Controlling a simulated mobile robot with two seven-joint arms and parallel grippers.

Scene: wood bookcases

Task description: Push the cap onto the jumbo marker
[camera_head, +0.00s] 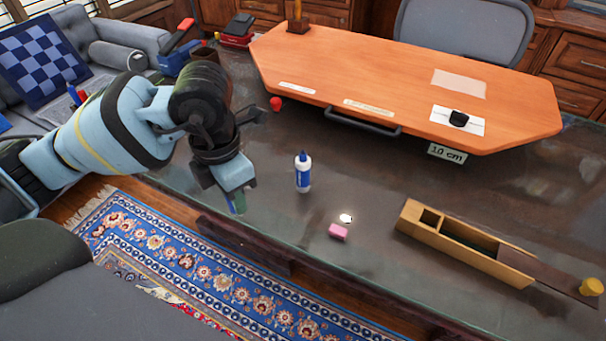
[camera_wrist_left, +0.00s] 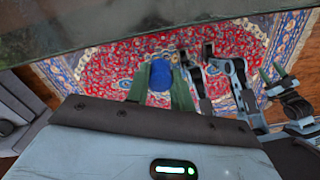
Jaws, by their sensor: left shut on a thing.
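My left gripper (camera_head: 238,202) hangs just over the front edge of the dark glass-topped desk, pointing down. It is shut on a blue thing (camera_wrist_left: 160,76), which shows between its two green fingers in the left wrist view. I cannot tell whether this is the jumbo marker or its cap, since most of it is hidden. A small black thing (camera_head: 459,118), perhaps a cap, sits on a white sheet on the orange-brown board. I see no marker clearly.
A white glue bottle (camera_head: 303,175) with a blue top stands on the desk (camera_head: 370,190). Near it lie a pink eraser (camera_head: 338,232) and a small white thing (camera_head: 346,218). A wooden box (camera_head: 465,243) is at the right; the large board (camera_head: 400,75) fills the back.

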